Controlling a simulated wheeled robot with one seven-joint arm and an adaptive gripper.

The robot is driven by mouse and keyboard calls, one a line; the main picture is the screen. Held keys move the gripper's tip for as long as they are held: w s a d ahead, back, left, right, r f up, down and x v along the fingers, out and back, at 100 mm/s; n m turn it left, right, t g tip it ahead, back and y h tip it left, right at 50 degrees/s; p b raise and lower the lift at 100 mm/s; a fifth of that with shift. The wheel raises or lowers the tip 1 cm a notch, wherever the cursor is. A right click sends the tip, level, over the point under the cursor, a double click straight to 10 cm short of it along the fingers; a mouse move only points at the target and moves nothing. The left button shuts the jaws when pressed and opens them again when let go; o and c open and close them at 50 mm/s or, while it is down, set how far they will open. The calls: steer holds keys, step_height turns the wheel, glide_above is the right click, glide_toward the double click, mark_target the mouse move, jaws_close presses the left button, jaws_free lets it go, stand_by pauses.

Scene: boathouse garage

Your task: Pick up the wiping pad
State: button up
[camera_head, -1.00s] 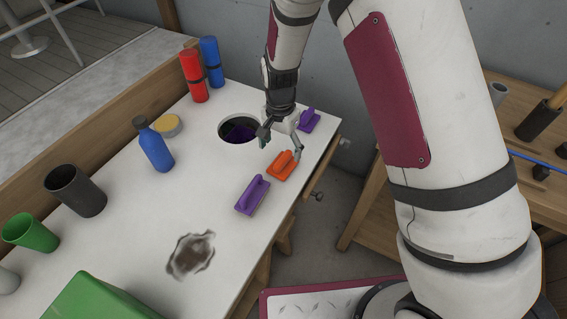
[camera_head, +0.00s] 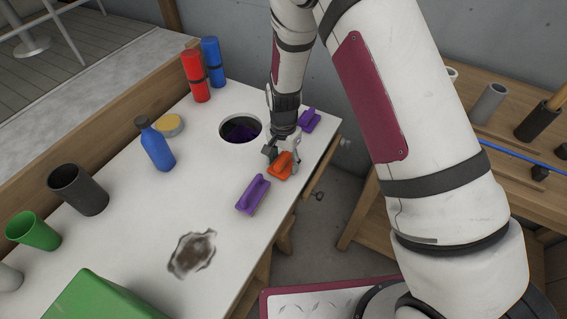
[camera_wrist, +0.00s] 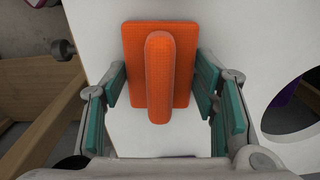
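An orange wiping pad (camera_head: 280,165) with a raised handle lies on the white tabletop near its right edge. Two purple pads of the same shape lie on either side of it, one nearer (camera_head: 252,195) and one farther (camera_head: 310,120). My gripper (camera_head: 281,160) is right at the orange pad and partly covers it. In the wrist view the orange pad (camera_wrist: 159,70) lies between the teal fingers of my open gripper (camera_wrist: 160,95). Gaps show between the handle and the fingers.
A round hole (camera_head: 240,129) with something purple inside is left of my gripper. A blue bottle (camera_head: 156,150), yellow-topped tin (camera_head: 168,125), red cylinder (camera_head: 195,75) and blue cylinder (camera_head: 212,62) stand farther left. A dark stain (camera_head: 192,253) marks the near tabletop.

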mark_target(283, 157)
steer(key=shift+c, duration=1.3)
steer(key=shift+w+r, duration=0.1)
steer(key=shift+r, duration=0.5)
step_height(283, 157, up, 2)
steer(key=shift+r, duration=0.1)
steer(key=s+d, duration=0.3)
steer(key=s, duration=0.4)
steer(key=s+d+r, duration=0.1)
steer(key=s+d, duration=0.3)
steer(key=s, duration=0.3)
steer(key=shift+s+d+r, duration=0.15)
steer(key=shift+d+r, duration=0.15)
